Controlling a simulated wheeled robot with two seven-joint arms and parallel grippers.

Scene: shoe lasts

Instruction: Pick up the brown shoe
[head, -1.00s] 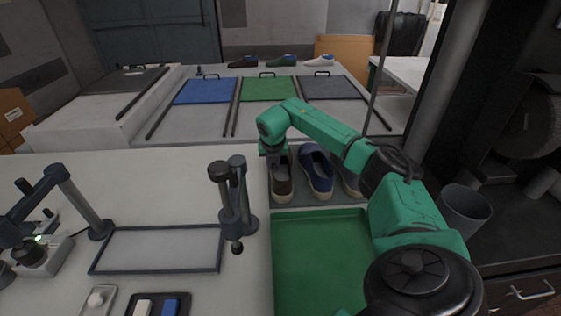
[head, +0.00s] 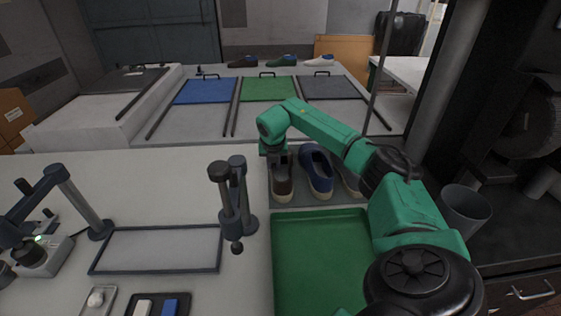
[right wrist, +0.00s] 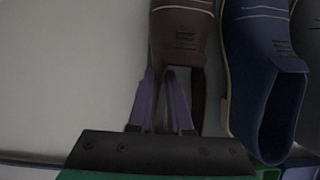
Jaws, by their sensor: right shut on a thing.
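The brown shoe (head: 282,186) stands on the grey mat on the table, at the left end of a row of shoes. My right gripper (head: 277,159) reaches down over its rear opening and is shut on it. In the right wrist view the brown shoe (right wrist: 183,37) shows at the top, with the gripper fingers (right wrist: 172,100) at its heel end, one on the outer side and one inside the opening. The blue shoe (head: 317,172) stands close beside it on the right. My left gripper is not in view.
A grey shoe (head: 350,182) stands further right, partly hidden by my arm. A green tray (head: 320,255) lies in front of the row. A dark post stand (head: 236,200) and an empty frame (head: 158,270) are to the left. More shoes (head: 281,60) stand at the back.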

